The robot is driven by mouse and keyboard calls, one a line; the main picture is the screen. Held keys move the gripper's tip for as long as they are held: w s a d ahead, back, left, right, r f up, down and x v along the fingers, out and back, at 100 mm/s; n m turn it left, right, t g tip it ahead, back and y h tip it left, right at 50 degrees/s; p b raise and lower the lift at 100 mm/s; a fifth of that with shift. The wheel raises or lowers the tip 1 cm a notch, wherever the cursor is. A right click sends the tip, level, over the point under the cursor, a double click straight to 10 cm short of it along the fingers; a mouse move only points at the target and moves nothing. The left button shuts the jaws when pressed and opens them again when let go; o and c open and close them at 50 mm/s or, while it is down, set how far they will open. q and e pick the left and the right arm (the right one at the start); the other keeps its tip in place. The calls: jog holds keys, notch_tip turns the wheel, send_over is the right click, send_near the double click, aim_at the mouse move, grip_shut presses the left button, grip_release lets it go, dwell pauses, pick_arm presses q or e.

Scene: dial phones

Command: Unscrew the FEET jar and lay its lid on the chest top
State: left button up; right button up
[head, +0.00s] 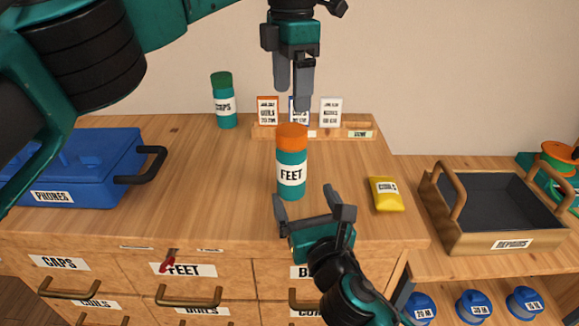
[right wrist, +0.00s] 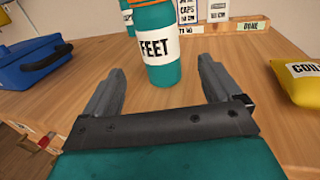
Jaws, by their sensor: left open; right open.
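The FEET jar (head: 291,175) stands upright on the chest top (head: 190,185). It is teal with a white label, and its orange lid (head: 292,137) is on it. My left gripper (head: 302,100) is open, pointing down above and slightly behind or over the lid; I cannot tell the exact gap. My right gripper (head: 315,203) is open and low in front of the jar. In the right wrist view the jar (right wrist: 158,50) stands beyond and between the two open fingers (right wrist: 158,85), with its top cut off. Nothing is held.
A CAPS jar (head: 224,105) with a green lid and a card rack (head: 320,132) stand at the back. A blue PHONES case (head: 85,170) is left, a yellow COILS packet (head: 386,194) right. A REPAIRS tray (head: 495,240) is on the right-hand surface. The chest top left of the jar is clear.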

aim_at(291, 129)
jog(key=x, duration=1.1)
jog(key=shift+w+a, duration=0.1)
jog(key=shift+w, duration=0.05)
jog(key=c, duration=1.7)
pick_arm(q)
jog(key=m, duration=0.4)
pick_arm(e)
grip_shut()
pick_arm(q)
jog(key=m, duration=0.9)
jog(key=shift+m, duration=0.3)
jog(key=m, duration=0.4)
jog(key=shift+f+m, duration=0.3)
jog(key=shift+f, duration=3.75)
